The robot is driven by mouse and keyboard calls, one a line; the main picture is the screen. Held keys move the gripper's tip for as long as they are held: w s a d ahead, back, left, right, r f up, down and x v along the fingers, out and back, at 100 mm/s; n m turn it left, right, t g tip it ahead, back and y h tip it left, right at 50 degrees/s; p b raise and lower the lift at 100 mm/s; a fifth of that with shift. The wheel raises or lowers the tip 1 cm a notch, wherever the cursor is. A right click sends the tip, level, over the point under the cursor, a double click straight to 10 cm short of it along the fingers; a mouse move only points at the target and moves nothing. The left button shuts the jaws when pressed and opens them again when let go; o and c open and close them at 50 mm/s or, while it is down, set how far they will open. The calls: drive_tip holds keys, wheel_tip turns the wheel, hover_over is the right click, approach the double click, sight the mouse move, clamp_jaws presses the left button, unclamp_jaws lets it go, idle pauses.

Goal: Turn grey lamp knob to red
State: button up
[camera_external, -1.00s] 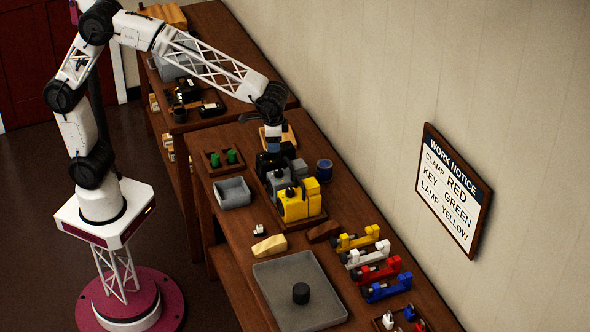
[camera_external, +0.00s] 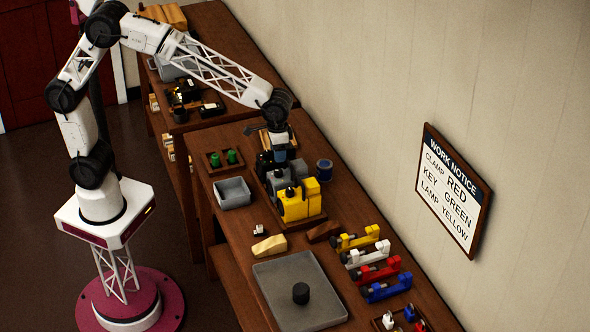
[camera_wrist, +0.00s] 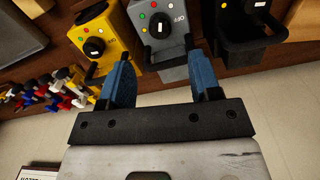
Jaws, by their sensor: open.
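The grey lamp (camera_wrist: 177,52) is in the top middle of the wrist view, with a black knob (camera_wrist: 161,27) bearing a white mark. Small coloured dots and the word OFF surround the knob. The exact setting of the mark is hard to read. My gripper (camera_wrist: 161,60) is open and empty, its blue fingers apart below the knob in the picture and not closed on it. In the external view the grey lamp (camera_external: 277,183) stands between the yellow and black lamps, with my gripper (camera_external: 279,157) just above the row, partly hiding the black lamp.
A yellow lamp (camera_wrist: 108,68) and a black lamp (camera_wrist: 250,48) flank the grey one closely. A wall notice (camera_external: 450,190) reads clamp red, key green, lamp yellow. Coloured clamps (camera_external: 380,270), a grey tray (camera_external: 275,296) and a grey bin (camera_external: 233,193) share the bench.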

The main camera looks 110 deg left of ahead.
sight(278, 170)
drive_tip(key=shift+f, duration=0.1)
drive_tip(key=shift+f, duration=3.8)
drive_tip(key=shift+c, duration=0.2)
drive_tip(key=c, duration=0.9)
drive_tip(key=shift+n, duration=2.1)
